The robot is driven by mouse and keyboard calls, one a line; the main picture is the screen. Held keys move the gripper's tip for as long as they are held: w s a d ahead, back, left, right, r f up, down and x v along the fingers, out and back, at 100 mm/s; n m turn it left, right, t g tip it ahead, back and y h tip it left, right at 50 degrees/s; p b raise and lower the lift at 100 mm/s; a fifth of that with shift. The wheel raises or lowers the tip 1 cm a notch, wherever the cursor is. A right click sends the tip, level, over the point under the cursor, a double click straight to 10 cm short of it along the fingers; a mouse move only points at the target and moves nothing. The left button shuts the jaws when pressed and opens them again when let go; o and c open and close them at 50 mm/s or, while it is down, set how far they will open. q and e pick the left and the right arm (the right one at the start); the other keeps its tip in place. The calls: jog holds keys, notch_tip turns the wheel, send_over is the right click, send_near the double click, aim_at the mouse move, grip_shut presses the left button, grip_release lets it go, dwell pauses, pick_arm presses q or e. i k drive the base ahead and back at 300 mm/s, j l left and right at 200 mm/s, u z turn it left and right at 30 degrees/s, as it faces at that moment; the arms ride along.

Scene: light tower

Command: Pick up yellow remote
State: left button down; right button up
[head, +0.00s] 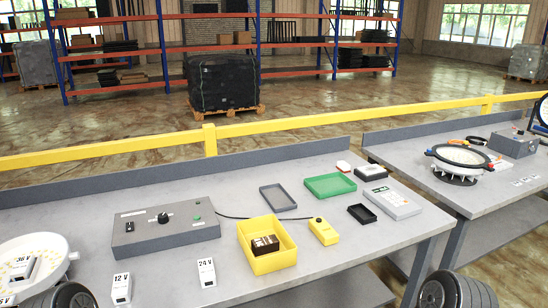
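The yellow remote (323,231) lies on the grey table (345,255), just right of the yellow bin. It has a small dark spot near its top. Nothing covers it and no gripper is near it. I see neither of my grippers' fingers. Dark ribbed parts, seemingly of my arms, show at the bottom edge, at lower left and lower right.
The yellow bin (268,262) holds a dark brown box (265,245). A grey control box (166,222) with a black cable stands left. Black (362,214), green (330,186) and grey (278,198) trays and a keypad device (392,202) lie behind and right. Front-right tabletop is clear.

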aim_at(327, 234)
jog(key=i+l+u, duration=0.15)
jog(key=u, duration=0.2)
jog(key=i+l+u, duration=0.15)
jog(key=u, duration=0.2)
jog(key=l, duration=0.1)
